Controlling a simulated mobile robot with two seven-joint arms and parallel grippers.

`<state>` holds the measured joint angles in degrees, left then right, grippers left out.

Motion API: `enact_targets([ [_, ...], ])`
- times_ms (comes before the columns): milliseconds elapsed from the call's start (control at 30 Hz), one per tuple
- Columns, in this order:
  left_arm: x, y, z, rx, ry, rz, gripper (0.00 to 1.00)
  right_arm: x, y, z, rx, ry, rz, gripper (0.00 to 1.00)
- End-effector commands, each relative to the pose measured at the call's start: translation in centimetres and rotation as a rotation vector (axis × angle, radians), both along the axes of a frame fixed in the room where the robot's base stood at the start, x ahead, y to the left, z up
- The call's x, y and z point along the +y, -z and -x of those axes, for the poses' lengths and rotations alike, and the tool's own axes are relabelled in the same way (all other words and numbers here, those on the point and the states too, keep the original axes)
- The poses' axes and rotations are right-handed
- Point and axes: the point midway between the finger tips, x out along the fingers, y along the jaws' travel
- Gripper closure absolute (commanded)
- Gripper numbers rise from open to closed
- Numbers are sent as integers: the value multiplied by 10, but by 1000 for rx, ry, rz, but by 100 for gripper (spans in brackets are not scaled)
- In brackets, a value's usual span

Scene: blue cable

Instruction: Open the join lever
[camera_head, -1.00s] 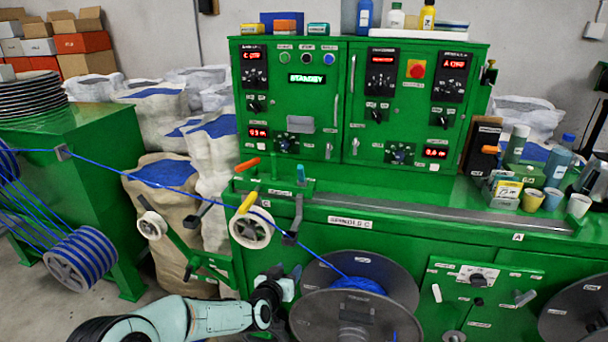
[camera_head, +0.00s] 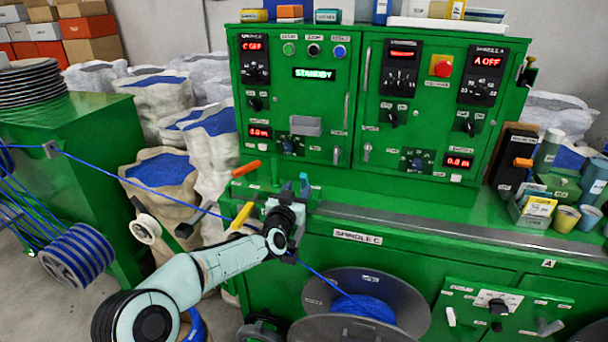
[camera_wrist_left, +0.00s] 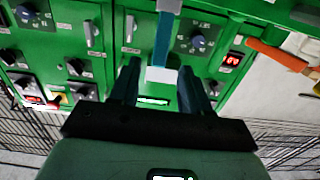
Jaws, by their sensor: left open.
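A small lever with a blue handle (camera_head: 304,182) stands on the bench ledge of the green machine, below the cabinet. In the left wrist view the blue lever (camera_wrist_left: 162,40) lines up between my fingers, its pale end near the tips. My left gripper (camera_head: 292,189) is open right beside this lever; in the left wrist view its two dark fingers (camera_wrist_left: 160,80) are spread. I cannot tell whether they touch it. An orange lever (camera_head: 246,168) and a yellow lever (camera_head: 243,215) are to its left. I cannot read which one is labelled join. My right gripper is out of view.
A blue cable (camera_head: 140,184) runs from the left guide towards the levers, past my left arm. A spool of blue cable (camera_head: 362,307) is below the ledge. The cabinet (camera_head: 330,130) shows STANDBY. Cups and bottles (camera_head: 565,217) crowd the right side.

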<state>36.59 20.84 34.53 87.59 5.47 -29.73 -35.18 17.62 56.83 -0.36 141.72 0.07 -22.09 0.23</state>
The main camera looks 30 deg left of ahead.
Motion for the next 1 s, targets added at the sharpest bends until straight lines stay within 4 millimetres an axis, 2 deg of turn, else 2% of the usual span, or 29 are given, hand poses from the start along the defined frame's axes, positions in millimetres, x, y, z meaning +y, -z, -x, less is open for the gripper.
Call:
enact_targets([
  [100, 5, -3, -24, -2, 0, 5, 53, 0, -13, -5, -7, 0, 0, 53],
  [333, 12, -3, -55, -2, 1, 4, 53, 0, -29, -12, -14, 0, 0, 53],
  [500, 16, -2, -65, -1, -1, 1, 53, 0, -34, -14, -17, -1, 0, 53],
  [800, 16, 0, -66, 0, 0, 0, 53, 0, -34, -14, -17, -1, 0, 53],
  [833, 16, 0, -66, 0, 0, 0, 56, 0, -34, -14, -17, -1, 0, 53],
  [967, 16, 0, -66, 0, 0, 0, 99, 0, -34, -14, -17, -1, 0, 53],
  [1000, 16, 0, -66, 0, 0, 0, 100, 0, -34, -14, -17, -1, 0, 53],
])
